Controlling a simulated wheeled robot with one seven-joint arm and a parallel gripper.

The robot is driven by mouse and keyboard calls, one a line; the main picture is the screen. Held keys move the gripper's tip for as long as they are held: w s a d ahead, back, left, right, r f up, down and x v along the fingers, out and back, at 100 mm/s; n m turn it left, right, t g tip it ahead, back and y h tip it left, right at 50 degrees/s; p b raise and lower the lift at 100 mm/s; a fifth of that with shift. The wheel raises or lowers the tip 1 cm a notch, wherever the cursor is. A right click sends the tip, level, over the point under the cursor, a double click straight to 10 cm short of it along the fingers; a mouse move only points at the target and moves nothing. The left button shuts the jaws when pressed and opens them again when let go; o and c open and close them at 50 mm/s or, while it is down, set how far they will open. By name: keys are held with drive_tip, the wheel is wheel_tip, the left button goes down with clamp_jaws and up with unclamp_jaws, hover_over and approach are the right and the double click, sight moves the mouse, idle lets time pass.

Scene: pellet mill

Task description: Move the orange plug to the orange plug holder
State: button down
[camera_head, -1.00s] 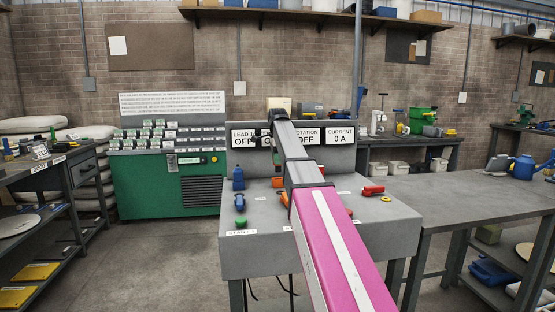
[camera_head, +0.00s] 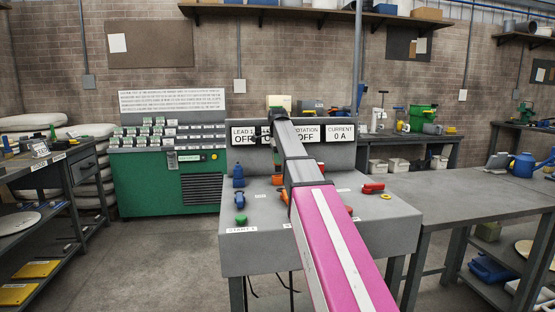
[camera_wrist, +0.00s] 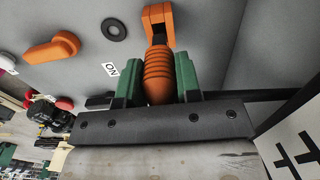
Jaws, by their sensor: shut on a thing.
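The orange plug (camera_wrist: 158,75) is a ribbed orange body between the two green fingers of my gripper (camera_wrist: 158,84) in the wrist view. My gripper is shut on it. An orange bracket-like piece, seemingly the orange plug holder (camera_wrist: 157,14), stands just beyond the plug's narrow end. The plug's end lines up with it and overlaps it in the picture; I cannot tell whether it is inserted or touching. In the head view my arm reaches over the grey console (camera_head: 265,255), and my gripper and the plug are not clearly visible.
In the wrist view an orange knob (camera_wrist: 52,48), a dark ring (camera_wrist: 114,30) and an ON label (camera_wrist: 110,69) lie left of the holder. In the head view the console carries blue pieces (camera_head: 239,199), a green button (camera_head: 240,219) and a red piece (camera_head: 373,188). A display panel rises behind.

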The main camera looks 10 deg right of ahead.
sight(278, 168)
drive_tip(key=shift+f, duration=0.1)
drive_tip(key=shift+f, duration=0.6)
drive_tip(key=shift+f, duration=0.25)
drive_tip(key=shift+f, duration=1.5)
drive_tip(key=shift+f, duration=0.15)
unclamp_jaws()
idle(0.4)
drive_tip(key=shift+r, duration=0.2)
